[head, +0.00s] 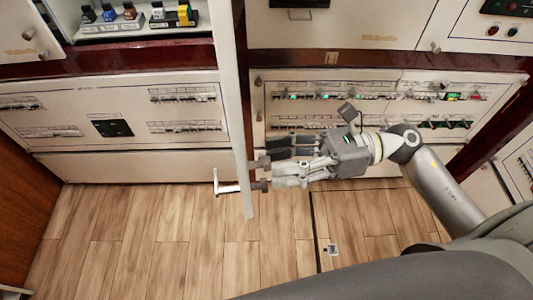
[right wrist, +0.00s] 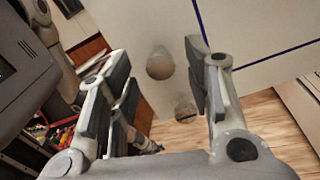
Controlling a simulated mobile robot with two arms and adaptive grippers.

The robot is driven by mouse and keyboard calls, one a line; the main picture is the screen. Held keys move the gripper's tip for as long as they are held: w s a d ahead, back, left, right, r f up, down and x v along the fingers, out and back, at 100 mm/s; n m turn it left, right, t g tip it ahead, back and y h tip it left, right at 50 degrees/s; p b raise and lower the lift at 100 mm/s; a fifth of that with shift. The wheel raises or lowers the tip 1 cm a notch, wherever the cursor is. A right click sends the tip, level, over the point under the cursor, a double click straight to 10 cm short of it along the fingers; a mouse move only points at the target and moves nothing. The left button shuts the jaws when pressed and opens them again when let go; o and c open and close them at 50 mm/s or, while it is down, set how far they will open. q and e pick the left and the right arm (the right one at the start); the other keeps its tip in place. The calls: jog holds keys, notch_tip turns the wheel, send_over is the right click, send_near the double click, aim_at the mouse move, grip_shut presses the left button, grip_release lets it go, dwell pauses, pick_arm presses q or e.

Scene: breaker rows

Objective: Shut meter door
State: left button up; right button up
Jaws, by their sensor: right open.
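A white door panel (head: 236,100), which I take to be the meter door, stands swung out and is seen nearly edge-on in the head view. A handle (head: 228,186) sticks out from its left side near the lower end. In the right wrist view its pale face (right wrist: 240,30) fills the upper right, with round knobs (right wrist: 160,65) on it. My right gripper (head: 268,172) is open and empty, close to the right face of the door near its lower end. The knobs show between its fingers (right wrist: 158,88); contact cannot be told. My left gripper is out of view.
An open compartment (head: 120,30) with several colored parts lies at the upper left. Breaker panels (head: 170,125) stand left of the door, with another breaker panel (head: 400,88) behind my right arm.

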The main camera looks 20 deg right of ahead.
jog(key=shift+w+a+p, duration=0.15)
jog(key=shift+a+p, duration=0.05)
jog(key=shift+a, duration=0.55)
jog(key=shift+w+a+p, duration=0.1)
jog(key=shift+a+p, duration=0.1)
jog(key=shift+a, duration=0.5)
grip_shut()
